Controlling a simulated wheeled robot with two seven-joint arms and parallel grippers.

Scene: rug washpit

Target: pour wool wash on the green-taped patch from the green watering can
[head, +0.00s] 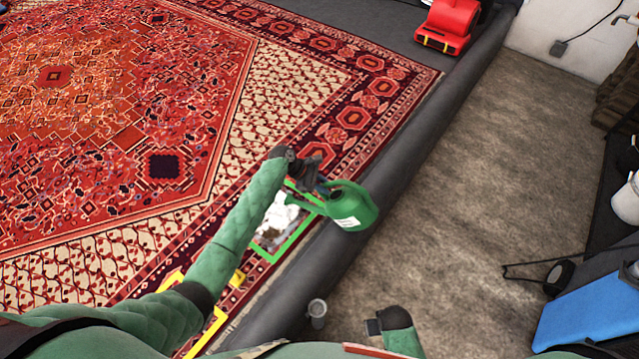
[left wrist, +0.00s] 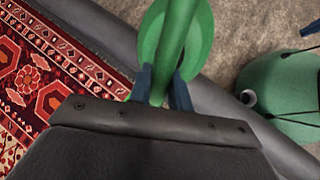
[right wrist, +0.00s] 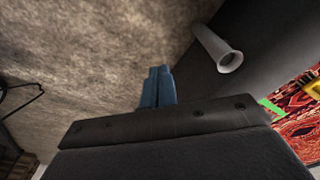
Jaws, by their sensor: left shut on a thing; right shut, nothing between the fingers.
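The green watering can (head: 352,208) is held by my left gripper (head: 312,182), over the dark side wall near the rug's edge. In the left wrist view, the gripper's blue fingers (left wrist: 163,88) are shut on the can's green handle (left wrist: 178,40). The green-taped patch (head: 270,256) lies on the rug's border, just left of and below the can. White foam and a dark stain show inside the tape; my arm and the can hide part of it. My right gripper (right wrist: 157,88) is shut and empty, over the concrete floor by the wall.
The patterned rug (head: 110,110) fills the left. A padded dark wall (head: 420,135) runs along its edge. A grey cup-like tube (head: 317,310) stands by the wall. Yellow tape (head: 210,330) marks another spot. A red blower (head: 446,22) sits at the back; a blue-topped item (head: 585,310) stands right.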

